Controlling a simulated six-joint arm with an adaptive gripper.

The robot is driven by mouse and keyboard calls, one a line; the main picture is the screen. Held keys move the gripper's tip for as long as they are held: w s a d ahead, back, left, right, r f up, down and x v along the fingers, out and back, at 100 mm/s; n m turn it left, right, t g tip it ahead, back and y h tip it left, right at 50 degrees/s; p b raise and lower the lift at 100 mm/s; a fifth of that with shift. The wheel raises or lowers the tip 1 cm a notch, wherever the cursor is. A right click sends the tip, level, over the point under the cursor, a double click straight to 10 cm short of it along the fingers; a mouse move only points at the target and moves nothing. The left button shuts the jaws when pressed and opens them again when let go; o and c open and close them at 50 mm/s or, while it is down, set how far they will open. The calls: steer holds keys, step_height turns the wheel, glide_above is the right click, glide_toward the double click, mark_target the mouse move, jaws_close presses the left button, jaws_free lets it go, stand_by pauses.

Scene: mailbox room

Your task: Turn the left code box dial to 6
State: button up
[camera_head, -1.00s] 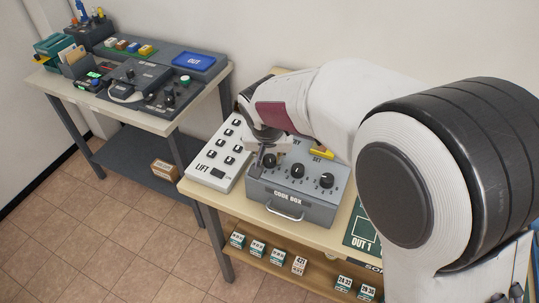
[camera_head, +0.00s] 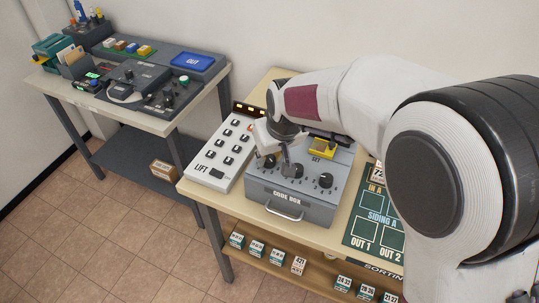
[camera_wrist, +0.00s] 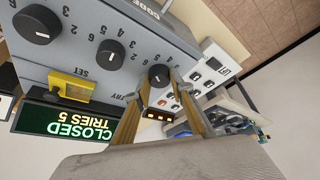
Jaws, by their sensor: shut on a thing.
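The grey code box (camera_head: 275,203) stands on the near table with three black dials in a row. Its left dial (camera_head: 268,160) shows partly beside my gripper (camera_head: 280,163) in the head view. In the wrist view, turned around, the left dial (camera_wrist: 159,76) sits between the tips of my gripper's two tan fingers (camera_wrist: 160,84), and my gripper is shut on it. The number it points to cannot be read clearly. The middle dial (camera_wrist: 111,54) and right dial (camera_wrist: 37,24) are free. The green display (camera_wrist: 68,122) reads CLOSED, TRIES 5.
A yellow TRY/SET switch piece (camera_wrist: 72,86) sits behind the dials. The white LIFT panel (camera_head: 215,160) stands close on the left. The green siding board (camera_head: 375,220) lies to the right. Another table (camera_head: 140,120) with equipment stands further left.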

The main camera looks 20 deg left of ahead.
steer(key=shift+n+g+y, duration=0.3)
steer(key=shift+n+g, duration=0.3)
steer(key=shift+n, duration=1)
steer(key=shift+d+n, duration=0.1)
steer(key=shift+n, duration=0.4)
steer(key=o, duration=1.1)
steer(key=shift+w, duration=0.1)
steer(key=v, duration=1.2)
steer(key=shift+w, duration=0.1)
